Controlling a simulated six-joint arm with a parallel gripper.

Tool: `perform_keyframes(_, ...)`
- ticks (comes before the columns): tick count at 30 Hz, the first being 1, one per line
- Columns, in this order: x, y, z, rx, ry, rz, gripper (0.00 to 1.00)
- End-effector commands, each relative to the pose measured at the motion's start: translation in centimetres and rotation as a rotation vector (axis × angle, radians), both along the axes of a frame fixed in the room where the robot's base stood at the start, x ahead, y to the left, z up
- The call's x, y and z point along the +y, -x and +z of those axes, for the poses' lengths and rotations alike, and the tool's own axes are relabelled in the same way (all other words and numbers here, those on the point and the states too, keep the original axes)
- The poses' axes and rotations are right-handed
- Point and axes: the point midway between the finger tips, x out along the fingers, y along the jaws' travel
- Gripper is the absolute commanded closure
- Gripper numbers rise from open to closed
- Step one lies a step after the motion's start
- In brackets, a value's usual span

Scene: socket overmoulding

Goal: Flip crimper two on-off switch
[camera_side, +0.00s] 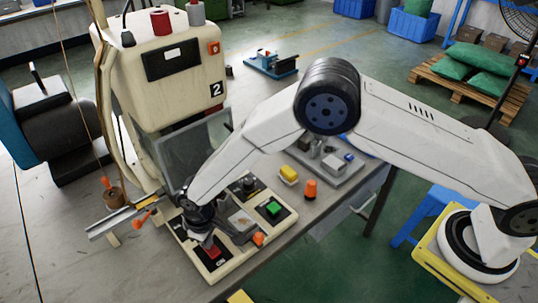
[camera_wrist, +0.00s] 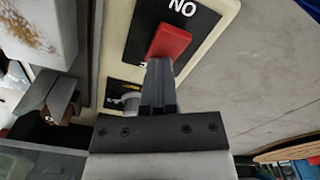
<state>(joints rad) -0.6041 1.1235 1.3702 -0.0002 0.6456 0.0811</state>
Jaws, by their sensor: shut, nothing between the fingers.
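Crimper two (camera_side: 160,85) is the cream machine marked "2" in the side view. In front of it is a cream control box (camera_side: 222,272) with a red switch (camera_side: 211,252) on a black plate. The red switch also fills the upper middle of the wrist view (camera_wrist: 171,41), beside white letters that read "NO" there. My gripper (camera_wrist: 159,66) is shut and empty, its fingertips at the lower edge of the red switch. I cannot tell whether they touch it. In the side view, my wrist is over the box and partly hides its left side.
The box also carries a green button (camera_side: 273,208) and a black knob (camera_side: 248,184). A clear guard (camera_side: 195,145) stands just behind my wrist. An orange-handled lever (camera_side: 143,218) is at the left. An orange cylinder (camera_side: 310,190) and a yellow part (camera_side: 289,173) are on the bench.

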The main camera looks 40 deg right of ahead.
Motion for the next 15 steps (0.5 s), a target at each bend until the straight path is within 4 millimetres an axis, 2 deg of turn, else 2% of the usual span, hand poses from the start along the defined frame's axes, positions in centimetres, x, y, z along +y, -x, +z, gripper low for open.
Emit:
perform_keyframes(5, 0.0, 0.1, 0.3, 0.003, 0.001, 0.000, 1.00)
perform_keyframes(15, 0.0, 0.1, 2.1, 0.003, 0.001, 0.000, 1.00)
